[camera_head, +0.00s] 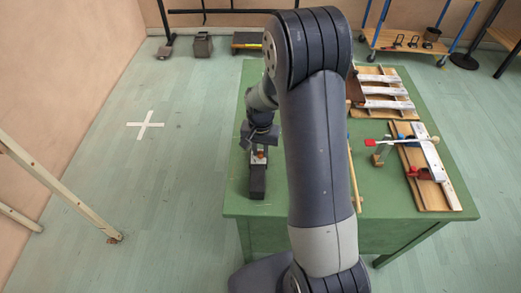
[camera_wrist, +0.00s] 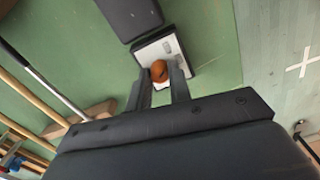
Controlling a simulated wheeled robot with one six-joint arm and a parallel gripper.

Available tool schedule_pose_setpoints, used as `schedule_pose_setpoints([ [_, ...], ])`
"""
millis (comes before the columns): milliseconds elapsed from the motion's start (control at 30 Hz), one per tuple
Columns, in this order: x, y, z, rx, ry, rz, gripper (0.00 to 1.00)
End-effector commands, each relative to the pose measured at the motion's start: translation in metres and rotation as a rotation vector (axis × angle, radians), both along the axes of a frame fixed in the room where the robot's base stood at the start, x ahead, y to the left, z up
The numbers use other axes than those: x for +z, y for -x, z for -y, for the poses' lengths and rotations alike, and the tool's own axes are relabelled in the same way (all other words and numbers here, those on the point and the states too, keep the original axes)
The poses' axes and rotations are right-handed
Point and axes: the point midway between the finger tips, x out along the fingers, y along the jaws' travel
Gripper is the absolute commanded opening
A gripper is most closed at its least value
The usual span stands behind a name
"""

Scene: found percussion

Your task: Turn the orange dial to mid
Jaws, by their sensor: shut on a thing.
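The orange dial (camera_wrist: 159,71) shows in the wrist view as a round knob on a pale plate (camera_wrist: 181,57). The plate adjoins a dark box (camera_wrist: 130,16) on the green table. My gripper (camera_wrist: 161,84) is shut on the dial, one finger on each side of it. In the head view my gripper (camera_head: 259,150) is at the table's left side, just behind the dark box (camera_head: 257,182), with a small bit of orange showing between the fingers. Any pointer or scale mark on the dial is too small or hidden to read.
My arm hides the middle of the green table (camera_head: 380,215) in the head view. Wooden boards with metal bars (camera_head: 385,95) and a red-headed mallet (camera_head: 385,142) lie on the right. Long sticks and a wooden block (camera_wrist: 77,123) show left in the wrist view.

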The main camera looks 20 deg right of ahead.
Motion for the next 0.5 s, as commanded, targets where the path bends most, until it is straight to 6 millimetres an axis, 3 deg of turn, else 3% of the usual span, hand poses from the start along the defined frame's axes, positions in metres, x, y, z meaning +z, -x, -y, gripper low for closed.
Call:
schedule_pose_setpoints([
  [500,-0.0007,-0.0004,0.0,-0.421,0.0,0.001,0.0],
])
